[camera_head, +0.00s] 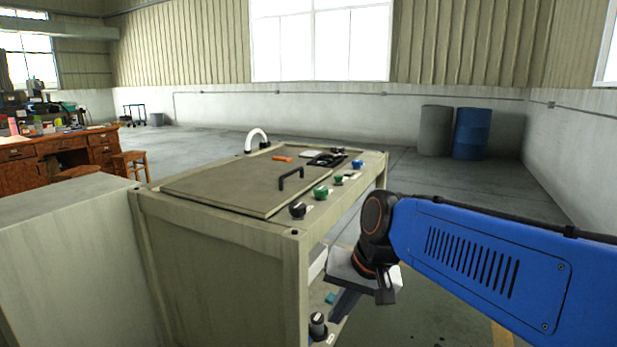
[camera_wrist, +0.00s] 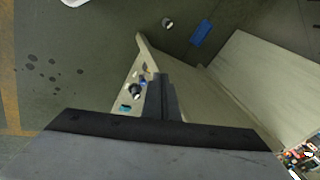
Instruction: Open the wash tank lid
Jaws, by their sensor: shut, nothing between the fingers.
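The wash tank (camera_head: 210,267) is a beige cabinet in the middle of the head view. Its flat lid (camera_head: 225,188) lies closed on top, with a dark arched handle (camera_head: 291,177) near the side facing my arm. My gripper (camera_head: 338,310) is shut and empty, beside the tank's right side, lower than the lid and apart from the handle. In the wrist view the dark fingers (camera_wrist: 160,85) are together, pointing towards the floor and a pale ledge with small items. The lid handle cannot be made out in the wrist view.
Several knobs, including a green one (camera_head: 321,192), line the tank top beside the lid. A white curved spout (camera_head: 257,139) stands at the far edge. A black-capped item (camera_head: 317,325) sits low by my gripper. Blue drum (camera_head: 471,133) and grey drum (camera_head: 435,130) stand far off.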

